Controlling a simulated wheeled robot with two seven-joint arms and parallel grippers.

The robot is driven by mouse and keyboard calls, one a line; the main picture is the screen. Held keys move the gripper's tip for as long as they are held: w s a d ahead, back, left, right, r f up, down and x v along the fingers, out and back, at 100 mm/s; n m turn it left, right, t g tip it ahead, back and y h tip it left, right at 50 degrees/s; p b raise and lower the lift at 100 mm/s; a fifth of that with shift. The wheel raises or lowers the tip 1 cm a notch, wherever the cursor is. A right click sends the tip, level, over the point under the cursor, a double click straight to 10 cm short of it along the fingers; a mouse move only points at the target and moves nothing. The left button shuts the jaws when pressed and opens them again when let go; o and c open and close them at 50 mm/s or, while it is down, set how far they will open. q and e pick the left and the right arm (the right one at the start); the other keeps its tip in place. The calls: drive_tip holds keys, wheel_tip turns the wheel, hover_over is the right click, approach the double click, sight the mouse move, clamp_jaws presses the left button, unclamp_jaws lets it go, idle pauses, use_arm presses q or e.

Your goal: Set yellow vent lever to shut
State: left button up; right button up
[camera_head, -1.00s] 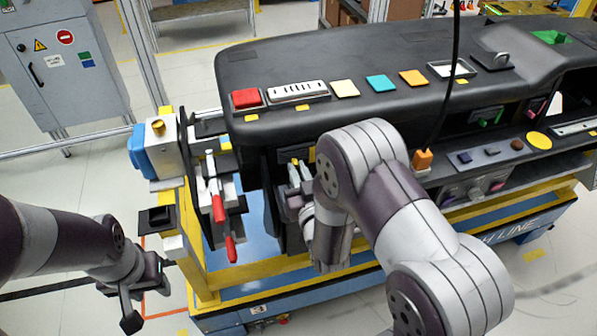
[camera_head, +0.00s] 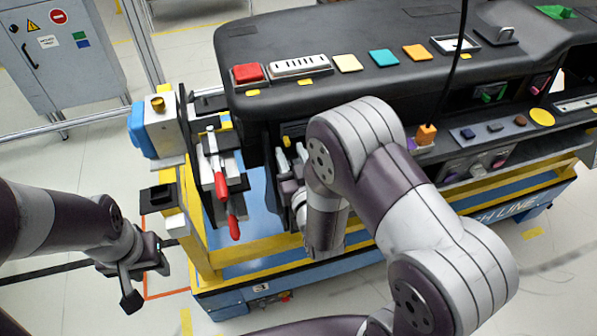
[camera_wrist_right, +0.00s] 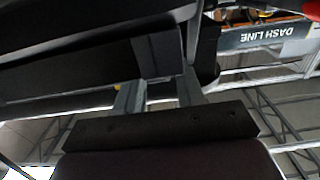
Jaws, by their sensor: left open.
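A small yellow piece (camera_head: 287,141), likely the yellow vent lever, shows at the dashboard's left front, under the overhang. Its setting is too small to read. My right gripper (camera_head: 291,158) is right at it, with its light fingers apart in front of the dashboard. In the right wrist view, the two fingers (camera_wrist_right: 160,94) also stand apart beside a dark block, their tips hidden; no yellow lever shows there. My left gripper (camera_head: 148,280) is open and empty, low at the left, away from the dashboard.
The black dashboard (camera_head: 330,40) rests on a yellow and blue cart (camera_head: 240,285). Red-handled clamps (camera_head: 221,187) stand just left of my right gripper. A black cable (camera_head: 458,50) hangs in front of the dashboard. Clear floor lies around my left gripper.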

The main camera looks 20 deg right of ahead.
drive_tip(key=s+b, duration=0.2)
drive_tip(key=s, duration=0.9)
drive_tip(key=shift+d, duration=0.1)
